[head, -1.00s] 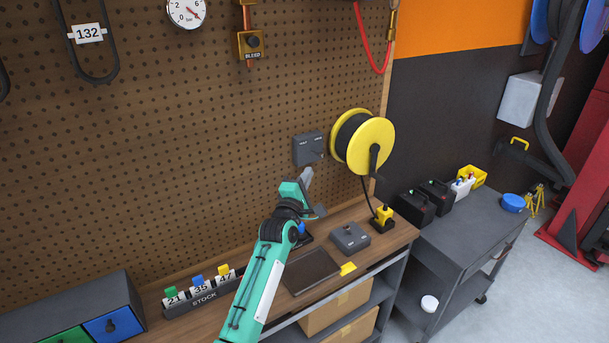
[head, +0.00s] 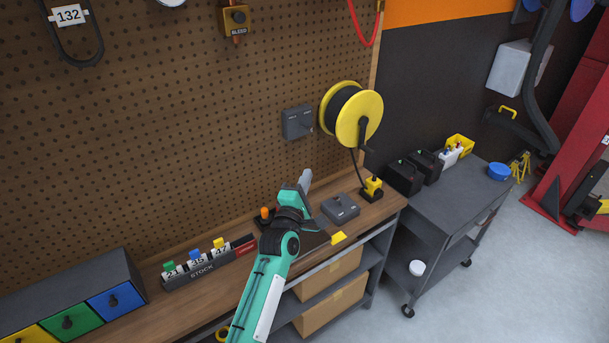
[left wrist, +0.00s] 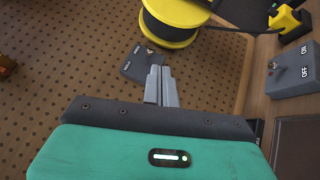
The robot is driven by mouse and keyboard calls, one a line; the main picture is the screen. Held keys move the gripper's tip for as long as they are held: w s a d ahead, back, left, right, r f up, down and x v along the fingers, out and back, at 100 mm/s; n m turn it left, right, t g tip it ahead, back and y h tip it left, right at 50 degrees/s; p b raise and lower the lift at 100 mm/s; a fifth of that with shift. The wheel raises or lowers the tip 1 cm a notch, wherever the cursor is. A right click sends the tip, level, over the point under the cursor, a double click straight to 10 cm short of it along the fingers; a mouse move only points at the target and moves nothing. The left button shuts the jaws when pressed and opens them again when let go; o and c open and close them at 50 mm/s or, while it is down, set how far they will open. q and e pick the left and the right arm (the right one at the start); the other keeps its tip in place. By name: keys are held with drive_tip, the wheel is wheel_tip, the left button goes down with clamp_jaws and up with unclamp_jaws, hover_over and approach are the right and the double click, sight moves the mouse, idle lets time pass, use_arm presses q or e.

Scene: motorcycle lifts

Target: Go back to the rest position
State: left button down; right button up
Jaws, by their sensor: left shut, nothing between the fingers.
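My left arm reaches in from the bottom of the head view, over the wooden workbench (head: 130,300). My left gripper (head: 306,178) is shut and empty above the bench, in front of the pegboard. In the left wrist view its two grey fingers (left wrist: 161,86) lie together with nothing between them. Beyond them is a grey wall switch box (left wrist: 148,64), which also shows on the pegboard in the head view (head: 297,122). The gripper is apart from it. My right gripper is in neither view.
A yellow cable reel (head: 358,116) hangs on the wall. A grey switch box (head: 340,208) and a yellow-black plug block (head: 371,189) stand on the bench near my gripper. A STOCK rack (head: 205,262) and a drawer unit (head: 75,290) stand left. A grey cart (head: 450,205) stands right.

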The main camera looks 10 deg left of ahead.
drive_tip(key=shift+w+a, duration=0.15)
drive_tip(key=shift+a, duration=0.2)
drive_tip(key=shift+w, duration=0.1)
